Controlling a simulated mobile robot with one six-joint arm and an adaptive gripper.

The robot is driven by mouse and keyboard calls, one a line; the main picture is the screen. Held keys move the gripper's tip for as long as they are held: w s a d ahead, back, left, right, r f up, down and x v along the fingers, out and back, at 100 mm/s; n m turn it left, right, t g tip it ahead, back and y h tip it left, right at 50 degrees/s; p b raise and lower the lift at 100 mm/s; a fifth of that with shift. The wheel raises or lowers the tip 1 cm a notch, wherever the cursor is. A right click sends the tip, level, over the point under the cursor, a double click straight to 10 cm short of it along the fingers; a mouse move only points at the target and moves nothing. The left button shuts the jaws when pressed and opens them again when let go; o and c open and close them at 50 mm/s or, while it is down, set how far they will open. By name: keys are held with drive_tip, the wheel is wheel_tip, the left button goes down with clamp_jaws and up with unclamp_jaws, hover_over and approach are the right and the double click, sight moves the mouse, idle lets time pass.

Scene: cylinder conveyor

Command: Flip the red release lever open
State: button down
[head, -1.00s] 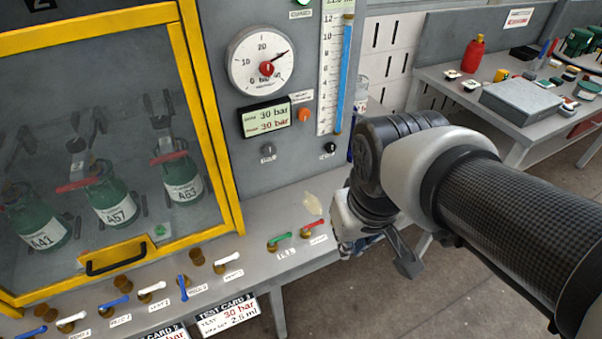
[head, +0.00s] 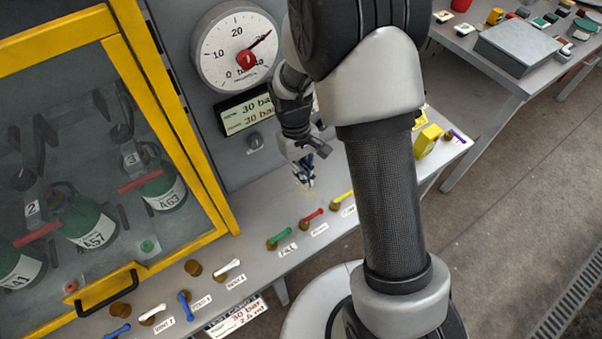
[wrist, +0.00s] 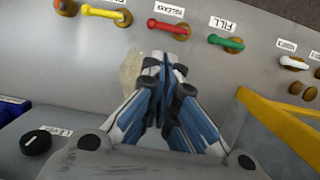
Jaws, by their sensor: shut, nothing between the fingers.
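The red release lever (head: 313,216) sits on a brass base on the bench ledge, between a green lever (head: 279,237) and a yellow lever (head: 343,198). In the wrist view the red lever (wrist: 168,27) lies nearly level beside its "RELEASE" label, with the green fill lever (wrist: 227,42) to its right and the yellow one (wrist: 103,13) to its left. My gripper (head: 305,183) is shut and empty, above the ledge on the panel side of the red lever. In the wrist view the closed fingertips (wrist: 163,62) point toward the red lever with a gap between.
A yellow-framed cabinet door (head: 165,110) with green cylinders stands at the left. A pressure gauge (head: 238,48) is on the panel behind. A white lever (head: 228,267) and blue levers line the ledge. A yellow block (head: 428,140) sits farther right.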

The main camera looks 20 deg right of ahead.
sight(312, 217)
drive_tip(key=shift+w+f, duration=0.2)
drive_tip(key=shift+f, duration=0.3)
drive_tip(key=shift+f, duration=0.1)
drive_tip(key=b+x, duration=0.3)
drive_tip(key=x, duration=0.7)
drive_tip(key=shift+s, duration=0.15)
